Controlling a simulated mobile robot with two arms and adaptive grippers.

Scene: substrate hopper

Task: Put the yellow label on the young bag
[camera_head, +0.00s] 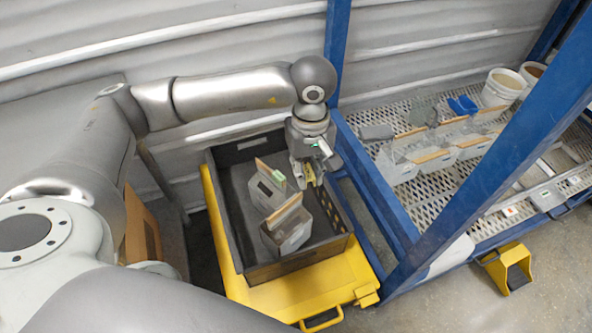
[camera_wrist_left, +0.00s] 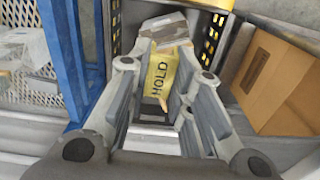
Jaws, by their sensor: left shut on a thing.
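My left gripper (camera_head: 312,182) points down over the right side of the dark crate (camera_head: 262,272). It is shut on the yellow label (camera_wrist_left: 160,76), which reads "HOLD" in the left wrist view. Two grey bags with wooden strips along their tops stand in the crate. The rear bag (camera_head: 262,192) has a green tag on its strip; the front bag (camera_head: 290,236) shows no tag. The label is beside the bags in the head view. I cannot tell which bag is the young one. My right gripper is not in view.
The crate sits on a yellow cart (camera_head: 330,274). A blue-framed rack (camera_head: 376,190) stands close to the right, with more bags (camera_head: 400,168) and white buckets (camera_head: 503,86) on its mesh shelf. A cardboard box (camera_wrist_left: 274,82) is on the other side of the crate.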

